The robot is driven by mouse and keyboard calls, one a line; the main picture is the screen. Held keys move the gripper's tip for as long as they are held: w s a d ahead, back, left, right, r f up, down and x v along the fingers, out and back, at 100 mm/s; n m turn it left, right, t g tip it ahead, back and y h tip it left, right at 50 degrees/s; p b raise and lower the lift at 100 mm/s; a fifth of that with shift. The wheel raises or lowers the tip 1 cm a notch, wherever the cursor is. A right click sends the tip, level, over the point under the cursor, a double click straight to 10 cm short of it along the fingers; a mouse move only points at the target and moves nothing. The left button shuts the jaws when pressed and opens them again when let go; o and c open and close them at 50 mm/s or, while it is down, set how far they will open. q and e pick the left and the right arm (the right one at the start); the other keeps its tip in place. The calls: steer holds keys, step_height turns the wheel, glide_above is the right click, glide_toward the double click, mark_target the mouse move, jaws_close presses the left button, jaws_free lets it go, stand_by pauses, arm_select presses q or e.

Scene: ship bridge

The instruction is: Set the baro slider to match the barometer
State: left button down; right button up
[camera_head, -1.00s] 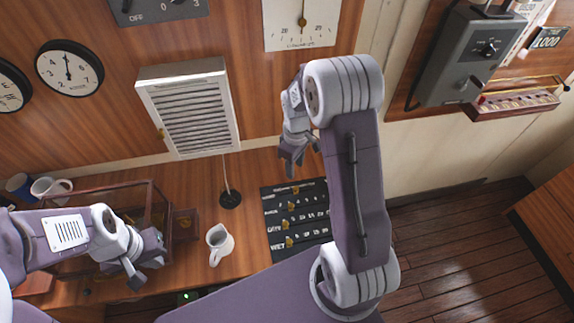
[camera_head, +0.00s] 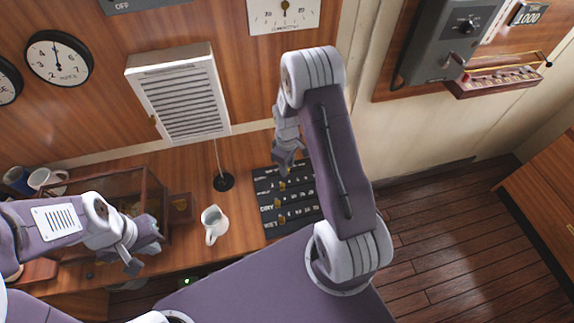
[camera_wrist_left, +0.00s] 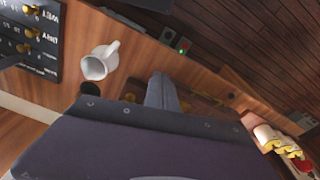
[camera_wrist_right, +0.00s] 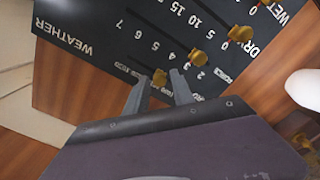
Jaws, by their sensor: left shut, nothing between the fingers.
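The black weather panel (camera_head: 270,228) lies on the desk with several rows of numbers and brass slider knobs. My right gripper (camera_head: 287,163) is over the panel's far edge. In the right wrist view its open fingers (camera_wrist_right: 161,76) are around or just above one brass knob (camera_wrist_right: 160,78). That row's label is not readable, so I cannot tell whether it is baro. My left gripper (camera_head: 131,258) is shut and empty near the desk's front edge.
A white mug (camera_head: 214,220) stands left of the panel. A microphone base (camera_head: 223,182) is behind it. A glass-sided wooden case (camera_head: 110,182) stands at left.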

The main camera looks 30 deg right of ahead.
steer(key=shift+w, duration=0.1)
jaws_close()
steer(key=shift+w, duration=0.15)
stand_by(0.9)
